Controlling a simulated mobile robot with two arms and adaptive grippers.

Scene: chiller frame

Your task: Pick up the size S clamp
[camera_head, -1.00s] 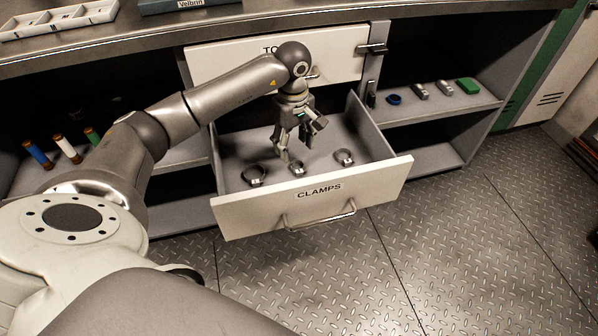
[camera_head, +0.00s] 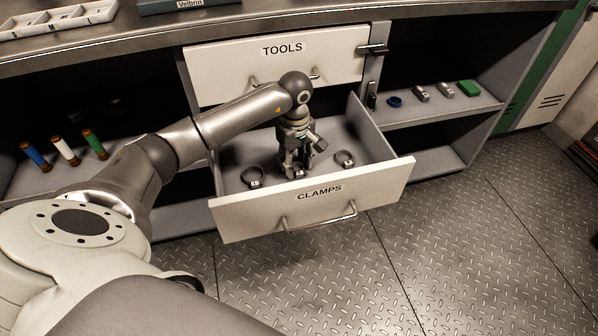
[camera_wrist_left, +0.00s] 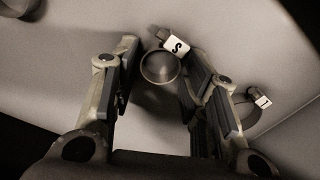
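The size S clamp (camera_wrist_left: 160,68), a small metal ring with a white "S" tag, lies on the drawer floor in the left wrist view. In the head view it is the middle clamp (camera_head: 298,175), partly hidden by my gripper. My left gripper (camera_head: 298,168) points down into the open drawer just over it. In the left wrist view its fingers (camera_wrist_left: 163,82) are apart, one on each side of the ring, with a gap visible on the left. I cannot tell whether the right finger touches it. My right gripper is not in view.
The CLAMPS drawer (camera_head: 238,212) is open, with walls around the gripper. Another clamp (camera_head: 252,177) lies to the left and one (camera_head: 344,158) to the right. The shut TOOLS drawer (camera_head: 230,65) is above, behind my arm.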

